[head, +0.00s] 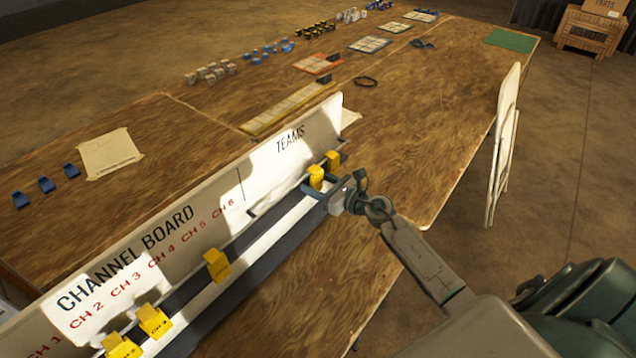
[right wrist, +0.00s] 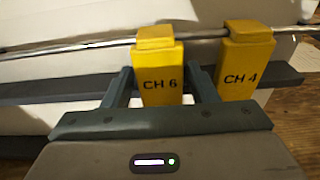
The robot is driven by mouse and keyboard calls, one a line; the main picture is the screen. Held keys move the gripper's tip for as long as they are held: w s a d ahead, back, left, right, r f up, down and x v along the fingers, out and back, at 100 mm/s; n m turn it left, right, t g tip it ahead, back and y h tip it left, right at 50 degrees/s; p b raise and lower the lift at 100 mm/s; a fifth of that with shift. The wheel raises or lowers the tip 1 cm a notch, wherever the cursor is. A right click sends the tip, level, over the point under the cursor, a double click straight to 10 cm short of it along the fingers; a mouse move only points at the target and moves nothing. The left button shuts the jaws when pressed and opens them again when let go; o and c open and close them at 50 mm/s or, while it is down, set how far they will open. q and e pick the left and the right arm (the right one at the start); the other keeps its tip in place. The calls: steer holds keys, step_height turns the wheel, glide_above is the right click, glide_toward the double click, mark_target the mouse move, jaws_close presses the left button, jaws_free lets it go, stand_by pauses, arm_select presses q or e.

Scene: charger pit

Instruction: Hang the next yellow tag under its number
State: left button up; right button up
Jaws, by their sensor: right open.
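The white channel board (head: 130,268) has red numbers CH 1 to CH 6 on its left part and TEAMS on its right. Three yellow tags hang on its left part: a near one (head: 122,346), a second (head: 154,321) and a third (head: 217,265). Their print is too small to read surely. Under TEAMS, the CH 6 tag (right wrist: 160,80) and the CH 4 tag (right wrist: 243,68) hang on a metal rod (right wrist: 90,43). My right gripper (right wrist: 160,90) is open, its fingers on either side of the CH 6 tag's lower part. My left gripper is out of view.
The board stands on a long wooden table (head: 420,140). Blue clips (head: 46,185) and a paper sheet (head: 110,153) lie behind it. Several trays and small parts lie farther back.

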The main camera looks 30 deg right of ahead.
steer(key=c, duration=0.7)
steer(key=shift+c, duration=0.2)
steer(key=shift+r, duration=0.15)
steer(key=shift+r+p, duration=0.8)
steer(key=shift+p, duration=0.1)
